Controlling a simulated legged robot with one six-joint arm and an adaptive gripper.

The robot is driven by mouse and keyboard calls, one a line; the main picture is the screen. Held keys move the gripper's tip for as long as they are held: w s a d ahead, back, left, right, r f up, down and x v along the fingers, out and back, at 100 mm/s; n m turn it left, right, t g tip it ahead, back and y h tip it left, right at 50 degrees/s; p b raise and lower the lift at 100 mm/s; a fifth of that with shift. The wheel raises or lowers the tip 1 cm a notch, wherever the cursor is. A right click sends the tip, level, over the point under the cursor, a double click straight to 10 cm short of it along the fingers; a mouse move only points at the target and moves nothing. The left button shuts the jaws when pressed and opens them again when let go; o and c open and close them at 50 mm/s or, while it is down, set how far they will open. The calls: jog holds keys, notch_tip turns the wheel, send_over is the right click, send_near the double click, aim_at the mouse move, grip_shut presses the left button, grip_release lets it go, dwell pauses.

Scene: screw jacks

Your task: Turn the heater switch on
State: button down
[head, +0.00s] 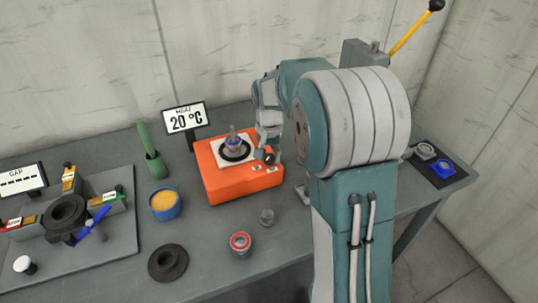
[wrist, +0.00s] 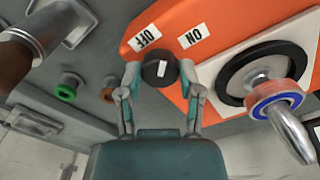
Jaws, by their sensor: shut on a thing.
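The orange heater (head: 225,184) sits on the table with a white plate and a dark ring on top. Its switch is a round black knob (wrist: 152,76) with a white mark, on the front edge near the OFF label (wrist: 145,38) and the ON label (wrist: 190,38). The mark points roughly between the two labels. My gripper (wrist: 160,71) is shut on the knob, one finger at each side. In the head view the knob (head: 270,158) is partly hidden by my gripper. The heat display (head: 185,121) reads 20 °C.
A metal part with a blue ring (head: 234,142) stands on the heater plate.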

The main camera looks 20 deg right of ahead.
aim_at(268, 156)
jog(key=m, duration=0.4)
jog(key=shift+s+f+m, duration=0.15)
jog(key=shift+f+m, duration=0.1)
jog(key=shift+m, duration=2.05)
jog(key=shift+c, duration=1.3)
grip_release()
jog(key=shift+a, duration=0.1)
jog(key=shift+r, duration=0.1)
notch_tip(268, 156, up, 12)
jog(key=shift+w, duration=0.2)
